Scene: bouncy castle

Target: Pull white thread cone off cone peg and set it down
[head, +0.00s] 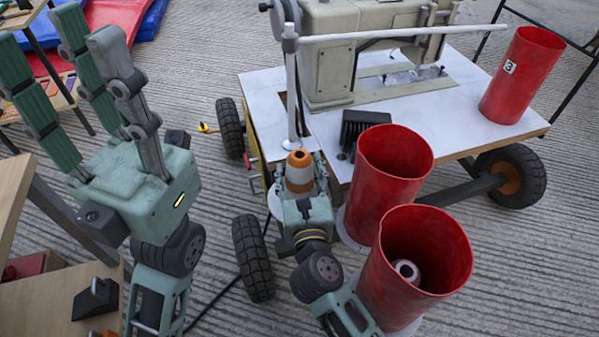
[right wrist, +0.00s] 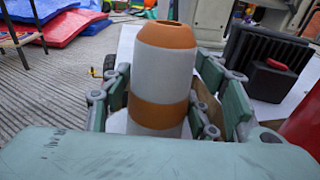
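A white thread cone with orange bands (head: 299,172) stands at the left end of the white sewing table. In the right wrist view the cone (right wrist: 162,80) is upright, with a dark hole in its orange top. My right gripper (head: 298,185) reaches in low from the front, its fingers on both sides of the cone. In the right wrist view the right gripper (right wrist: 165,95) has fingers close to the cone's sides; I cannot tell whether they press on it. The peg is hidden. My left gripper (head: 62,50) is raised at the upper left, open and empty.
Red tubs (head: 392,165) (head: 440,245) stand right of my right arm; the front one holds a white ring-ended object (head: 406,270). A sewing machine (head: 340,50), thin metal post (head: 291,85), black box (head: 360,130) and another red tub (head: 522,75) are on the table (head: 460,105).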

